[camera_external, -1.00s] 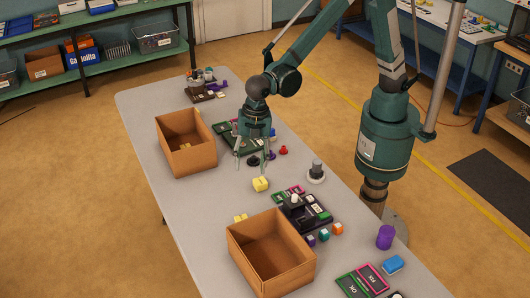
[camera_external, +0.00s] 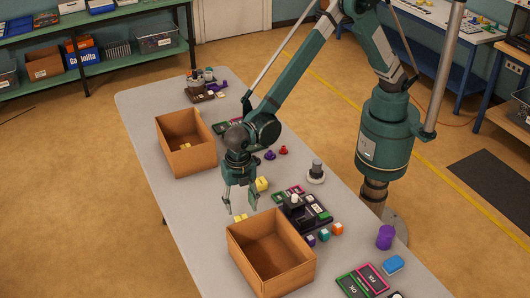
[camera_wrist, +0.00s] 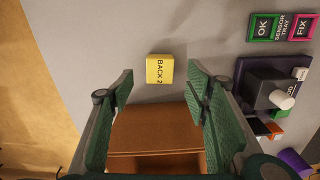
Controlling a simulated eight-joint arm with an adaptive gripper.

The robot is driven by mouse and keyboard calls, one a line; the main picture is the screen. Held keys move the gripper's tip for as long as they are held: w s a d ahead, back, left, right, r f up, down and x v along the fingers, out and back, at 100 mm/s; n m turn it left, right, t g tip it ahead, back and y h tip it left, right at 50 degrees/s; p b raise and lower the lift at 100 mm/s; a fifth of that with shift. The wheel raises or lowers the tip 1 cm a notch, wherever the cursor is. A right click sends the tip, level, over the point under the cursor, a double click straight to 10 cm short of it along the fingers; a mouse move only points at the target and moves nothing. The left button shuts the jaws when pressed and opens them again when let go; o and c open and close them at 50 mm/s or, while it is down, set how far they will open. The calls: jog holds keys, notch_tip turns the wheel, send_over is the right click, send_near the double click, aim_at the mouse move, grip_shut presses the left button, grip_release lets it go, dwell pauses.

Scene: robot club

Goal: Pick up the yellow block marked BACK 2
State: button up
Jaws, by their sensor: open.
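The yellow block marked BACK 2 (camera_wrist: 160,69) lies on the table in the wrist view, its label readable on the top face. In the external view it is the small yellow block (camera_external: 240,217) just behind the near cardboard box (camera_external: 271,283). My gripper (camera_external: 241,207) is open above it, fingers pointing down. In the wrist view the block shows between the tips of my gripper (camera_wrist: 160,72), with nothing held. The remaining height between fingertips and block is hard to tell.
The near cardboard box also shows in the wrist view (camera_wrist: 150,140), close beside the block. A dark tray (camera_external: 318,217) with parts and small coloured cubes (camera_external: 324,235) stand to the right. Another box (camera_external: 190,160) is at the far left. Bare tabletop (camera_external: 200,215) lies left of the block.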

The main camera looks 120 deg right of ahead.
aim_at(241, 217)
jog(key=shift+f, duration=0.1)
jog(key=shift+f, duration=1.2)
jog(key=shift+f, duration=0.1)
jog(key=shift+d+f+b, duration=0.15)
jog(key=shift+f+b, duration=0.3)
jog(key=shift+f, duration=2.05)
jog(key=c, duration=1)
